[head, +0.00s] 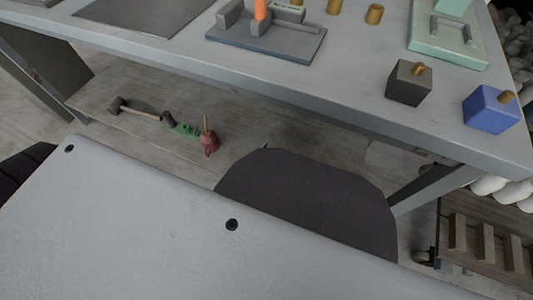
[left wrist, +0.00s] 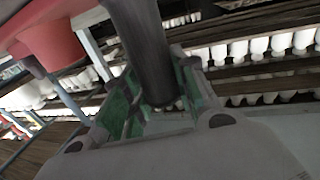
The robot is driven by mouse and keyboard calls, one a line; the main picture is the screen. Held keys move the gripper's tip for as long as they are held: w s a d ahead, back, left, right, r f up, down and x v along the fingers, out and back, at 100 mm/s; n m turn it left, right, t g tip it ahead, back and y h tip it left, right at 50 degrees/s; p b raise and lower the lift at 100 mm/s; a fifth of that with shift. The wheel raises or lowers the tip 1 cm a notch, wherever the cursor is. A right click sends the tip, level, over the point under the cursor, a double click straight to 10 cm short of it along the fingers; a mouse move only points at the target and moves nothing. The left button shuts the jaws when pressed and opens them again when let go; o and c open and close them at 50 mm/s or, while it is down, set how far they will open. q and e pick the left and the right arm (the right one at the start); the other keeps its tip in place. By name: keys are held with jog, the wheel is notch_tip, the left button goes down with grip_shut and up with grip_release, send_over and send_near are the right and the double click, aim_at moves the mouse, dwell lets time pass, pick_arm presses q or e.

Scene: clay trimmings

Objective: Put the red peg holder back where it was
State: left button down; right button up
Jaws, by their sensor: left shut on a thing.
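My left gripper (left wrist: 156,78) shows in the left wrist view with green-lined fingers. It is shut on a dark cylindrical thing (left wrist: 140,38) that runs up out of the picture. In the head view I cannot make out its fingers. A small red thing (head: 210,146) with a thin yellowish stick lies on the shelf under the table. A red, cup-like form (left wrist: 50,42) shows at the upper left of the left wrist view. I cannot tell whether either is the red peg holder. My right gripper is not in view.
On the table stand a dark block (head: 404,88) and a blue block (head: 484,113), each with a brass peg. A grey fixture (head: 285,45) and a green tray (head: 450,46) stand farther back. A hammer (head: 138,109) and a green tool (head: 184,129) lie on the lower shelf.

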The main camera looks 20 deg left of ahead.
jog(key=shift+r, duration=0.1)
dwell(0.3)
pick_arm(q)
jog(key=c, duration=1.1)
grip_release()
jog(key=shift+f, duration=0.1)
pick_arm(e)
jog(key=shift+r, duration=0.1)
pick_arm(q)
jog(key=shift+s, duration=0.3)
jog(key=p+v, duration=0.4)
jog(key=v, duration=0.6)
jog(key=shift+s+a, duration=0.1)
jog(key=shift+s, duration=0.1)
jog(key=shift+s+a, duration=0.1)
jog(key=shift+s, duration=0.35)
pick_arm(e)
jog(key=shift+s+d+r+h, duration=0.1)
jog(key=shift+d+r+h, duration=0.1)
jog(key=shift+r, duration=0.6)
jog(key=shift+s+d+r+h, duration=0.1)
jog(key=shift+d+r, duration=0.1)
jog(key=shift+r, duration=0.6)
pick_arm(q)
jog(key=shift+w, duration=0.1)
